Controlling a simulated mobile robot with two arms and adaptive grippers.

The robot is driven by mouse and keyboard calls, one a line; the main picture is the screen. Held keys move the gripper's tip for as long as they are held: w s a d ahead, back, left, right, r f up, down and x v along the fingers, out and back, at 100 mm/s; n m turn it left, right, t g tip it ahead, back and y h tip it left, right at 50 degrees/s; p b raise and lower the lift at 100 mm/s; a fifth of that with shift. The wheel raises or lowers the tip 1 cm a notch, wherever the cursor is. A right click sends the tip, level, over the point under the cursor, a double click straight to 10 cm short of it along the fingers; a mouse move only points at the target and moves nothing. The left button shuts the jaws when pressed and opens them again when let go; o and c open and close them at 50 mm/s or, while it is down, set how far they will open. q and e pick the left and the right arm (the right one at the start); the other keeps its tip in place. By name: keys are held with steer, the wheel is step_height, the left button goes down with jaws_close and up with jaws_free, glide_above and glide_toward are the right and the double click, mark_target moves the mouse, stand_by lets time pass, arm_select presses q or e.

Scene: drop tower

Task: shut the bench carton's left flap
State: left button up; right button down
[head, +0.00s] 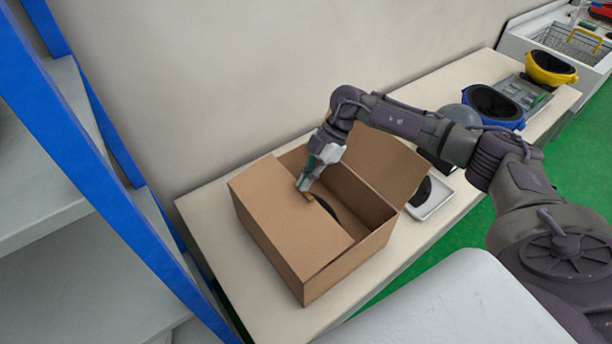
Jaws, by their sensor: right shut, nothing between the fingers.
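The brown carton (345,262) stands on the bench, its top partly open. Its left flap (285,215) lies nearly flat over the left part of the opening. Its right flap (385,165) stands up and leans outward to the right. A dark curved thing (328,207) shows just beside the left flap's inner edge; most of it is hidden. My right gripper (304,187) is shut and empty, pointing down at the left flap's inner edge. I cannot tell whether its tips touch the flap. My left gripper is not in view.
The bench (215,195) runs along the wall. A blue rack (125,170) stands close at left. Right of the carton are a white tray (436,205) with a dark item, a blue bin (493,107) and a yellow bin (550,70). Bare bench top shows around the carton.

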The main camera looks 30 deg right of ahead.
steer(key=f+b, duration=0.1)
steer(key=d+f+y+b, duration=0.1)
steer(key=b, duration=0.1)
steer(key=shift+f+y, duration=0.3)
steer(key=shift+f, duration=0.1)
steer(key=shift+w+d+f+y+b, duration=0.15)
steer(key=shift+d+y+b, duration=0.1)
steer(key=shift+y+b, duration=0.15)
steer(key=shift+a, duration=0.1)
